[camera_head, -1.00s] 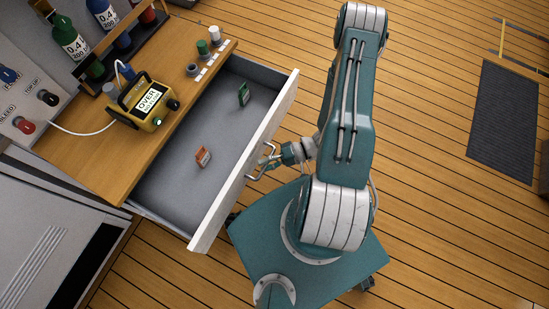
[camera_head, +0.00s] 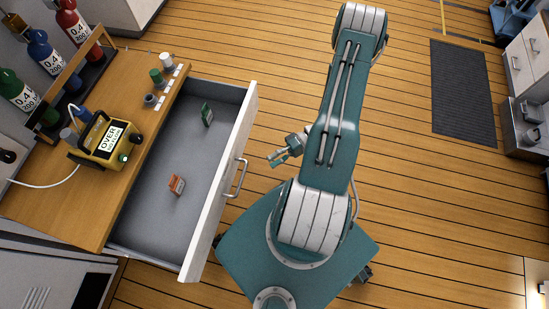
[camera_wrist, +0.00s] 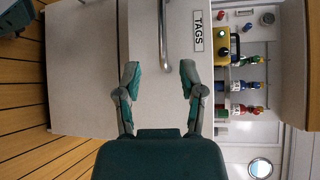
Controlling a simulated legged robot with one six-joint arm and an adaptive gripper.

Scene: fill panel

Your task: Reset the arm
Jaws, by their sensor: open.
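My gripper (camera_head: 281,158) is open and empty beside the pulled-out drawer (camera_head: 218,195). It is apart from the drawer's metal handle (camera_head: 237,178), to the right of it in the head view. In the wrist view my open gripper (camera_wrist: 158,82) faces the white drawer front (camera_wrist: 110,60), with the handle (camera_wrist: 163,35) ahead and a TAGS label (camera_wrist: 198,31) beside it. My arm is folded above my teal base.
The drawer holds a green tag (camera_head: 207,115) and an orange tag (camera_head: 177,185). A yellow device (camera_head: 103,140) reading OVER and several bottles stand on the wooden counter (camera_head: 60,205). The wooden floor to the right is clear up to a dark mat (camera_head: 463,92).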

